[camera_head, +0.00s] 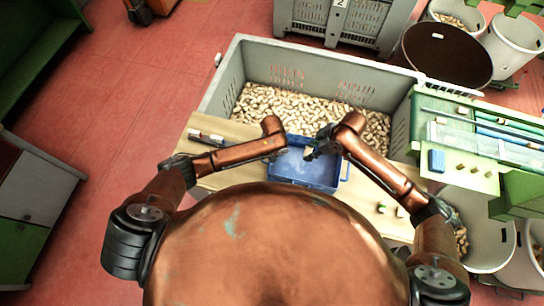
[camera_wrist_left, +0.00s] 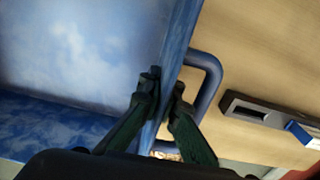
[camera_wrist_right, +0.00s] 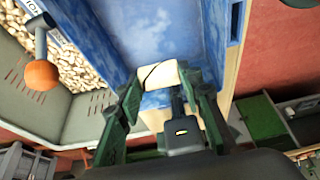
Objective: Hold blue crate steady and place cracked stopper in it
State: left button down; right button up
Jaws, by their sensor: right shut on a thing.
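The blue crate (camera_head: 318,175) sits on the wooden bench top in front of me, and its inside looks empty. My left gripper (camera_wrist_left: 165,82) has its fingers on both sides of the crate's wall, beside the handle (camera_wrist_left: 208,80); it is small and partly hidden in the head view. My right gripper (camera_wrist_right: 158,88) is shut on a pale cork stopper (camera_wrist_right: 158,74) with a dark crack line across it. The stopper is held above the crate's blue floor; it also shows as a small pale spot in the head view (camera_head: 307,152).
A large grey bin (camera_head: 232,78) full of corks stands behind the bench (camera_head: 225,131). A green-framed rack (camera_head: 470,130) is at right, with a blue block (camera_head: 436,160) and several corks. A dark tool (camera_head: 207,136) lies left of the crate. Small items (camera_head: 383,208) lie at right.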

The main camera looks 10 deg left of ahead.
jog(key=o, duration=0.8)
jog(key=v, duration=1.2)
pick_arm(q)
jog(key=c, duration=2.1)
grip_release()
jog(key=shift+r, duration=0.1)
